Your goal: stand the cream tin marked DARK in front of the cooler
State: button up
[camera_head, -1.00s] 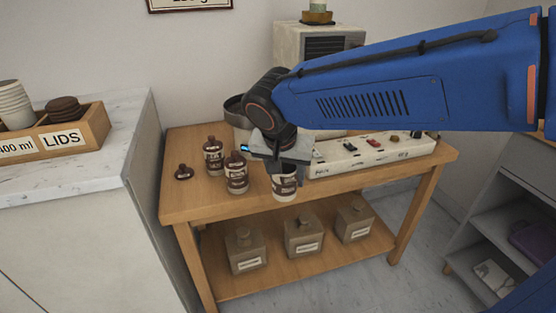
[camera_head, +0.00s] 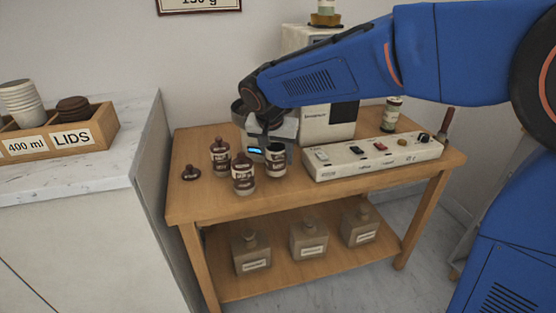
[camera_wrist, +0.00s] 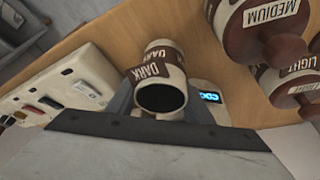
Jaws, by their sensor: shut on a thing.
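The cream tin marked DARK (camera_head: 276,164) has brown bands and an open, dark mouth with no lid on it. It also shows in the wrist view (camera_wrist: 157,74), between the fingers. My gripper (camera_head: 276,147) is shut on this tin from above. The tin looks upright, at the table top or just above it; I cannot tell whether its base touches.
Two lidded tins, LIGHT (camera_wrist: 290,85) and MEDIUM (camera_wrist: 264,25), stand left of the held tin. A loose brown lid (camera_head: 190,173) lies farther left on the wooden table (camera_head: 200,206). A white switch panel (camera_head: 374,156) is close on the right. The table's front strip is clear.

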aim_at(273, 174)
jog(key=shift+f, duration=0.8)
jog(key=shift+f, duration=0.15)
jog(key=o, duration=1.3)
jog(key=v, duration=1.2)
jog(key=s+d, duration=0.4)
jog(key=d, duration=0.8)
jog(key=s+d+f+n, duration=0.1)
jog(key=s+d+f, duration=0.3)
jog(key=s+d, duration=0.2)
jog(key=s+d+f+n, duration=0.1)
jog(key=s+d+f, duration=0.2)
jog(key=s+d, duration=0.3)
jog(key=s+d+f+n+y, duration=0.1)
jog(key=s+d+f, duration=0.3)
jog(key=s, duration=0.6)
jog(key=shift+d+f+t, duration=0.15)
jog(key=shift+d, duration=0.5)
jog(key=shift+d+f+t, duration=0.15)
jog(key=shift+d, duration=0.5)
